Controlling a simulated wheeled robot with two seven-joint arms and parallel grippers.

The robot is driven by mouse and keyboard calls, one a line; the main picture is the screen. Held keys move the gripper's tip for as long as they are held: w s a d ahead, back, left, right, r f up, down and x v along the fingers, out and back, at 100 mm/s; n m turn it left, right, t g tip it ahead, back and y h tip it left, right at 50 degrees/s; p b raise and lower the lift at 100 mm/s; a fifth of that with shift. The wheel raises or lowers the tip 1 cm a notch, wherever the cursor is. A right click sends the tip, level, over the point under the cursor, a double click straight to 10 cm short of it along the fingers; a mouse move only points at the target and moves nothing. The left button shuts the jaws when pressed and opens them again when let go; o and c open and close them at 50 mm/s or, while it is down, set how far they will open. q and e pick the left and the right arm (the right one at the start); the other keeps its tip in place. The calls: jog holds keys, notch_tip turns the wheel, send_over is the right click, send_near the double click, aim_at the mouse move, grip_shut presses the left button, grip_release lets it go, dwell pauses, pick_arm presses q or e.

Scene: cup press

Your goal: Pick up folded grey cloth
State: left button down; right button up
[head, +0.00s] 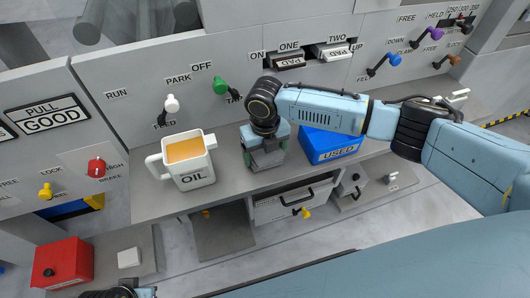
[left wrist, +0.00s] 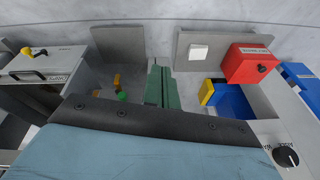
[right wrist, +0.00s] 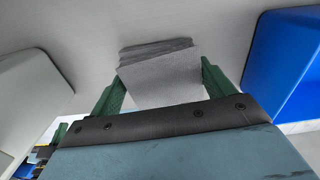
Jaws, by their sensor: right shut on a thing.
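The folded grey cloth (right wrist: 160,75) shows as a small layered stack between the green fingers of my right gripper (right wrist: 158,85) in the right wrist view. My right gripper is shut on it. In the head view my right gripper (head: 266,160) points down at the grey counter, between the oil jug and the blue bin; how far the cloth is from the counter is hard to tell. My left gripper (left wrist: 162,86) has its green fingers together and empty in the left wrist view, over the lower area.
A white oil jug (head: 188,163) stands left of my right gripper, and a blue bin marked USED (head: 330,146) stands right of it. Behind is a panel (head: 135,95) with levers. A red box (head: 63,262) is at lower left. The counter's front edge is close.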

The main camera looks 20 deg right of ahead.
notch_tip(320, 180, up, 8)
jog(key=p, duration=0.3)
pick_arm(q)
jog(key=s+a+f, duration=0.3)
jog(key=a+f, duration=0.1)
jog(key=f, duration=0.4)
jog(key=shift+a+g+y, duration=0.25)
jog(key=shift+g+y, duration=0.05)
pick_arm(e)
jog(key=shift+r, duration=0.75)
